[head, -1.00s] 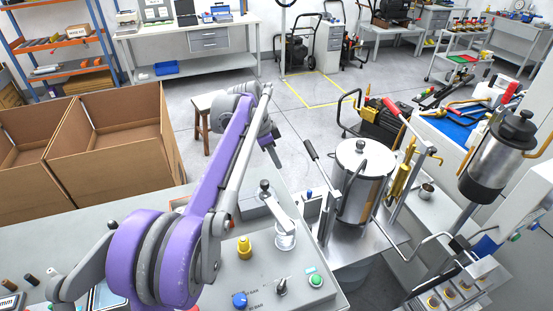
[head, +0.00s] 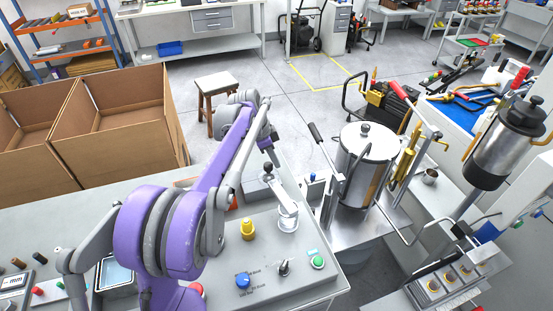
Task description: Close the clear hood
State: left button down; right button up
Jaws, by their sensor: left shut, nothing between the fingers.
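My left gripper (head: 273,161) is at the end of the purple arm, just beyond the black-knobbed lever on the grey control panel (head: 215,262). It is small and dark here. It is shut, with nothing seen in it. The clear hood cannot be made out with certainty; only faint outlines show near the left side of the lidded steel pot (head: 365,160). A black-handled bar (head: 322,143) leans up at the pot's left, to the right of my gripper and apart from it. My right gripper is not in view.
The panel carries a yellow knob (head: 247,229), a blue knob (head: 242,281) and a green button (head: 318,262). Open cardboard boxes (head: 110,135) stand at the left. A stool (head: 217,84) stands behind my arm. Another steel canister (head: 497,150) is at the right.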

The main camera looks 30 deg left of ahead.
pick_arm(q)
jog(key=shift+s+a+n+t, duration=0.3)
jog(key=shift+s+a+n, duration=0.4)
jog(key=shift+s+n, duration=0.35)
jog(key=s+d+n+y, duration=0.1)
jog(key=s+n+y, duration=0.3)
jog(key=s+n, duration=0.7)
jog(key=shift+s+d, duration=0.3)
jog(key=shift+s, duration=1.5)
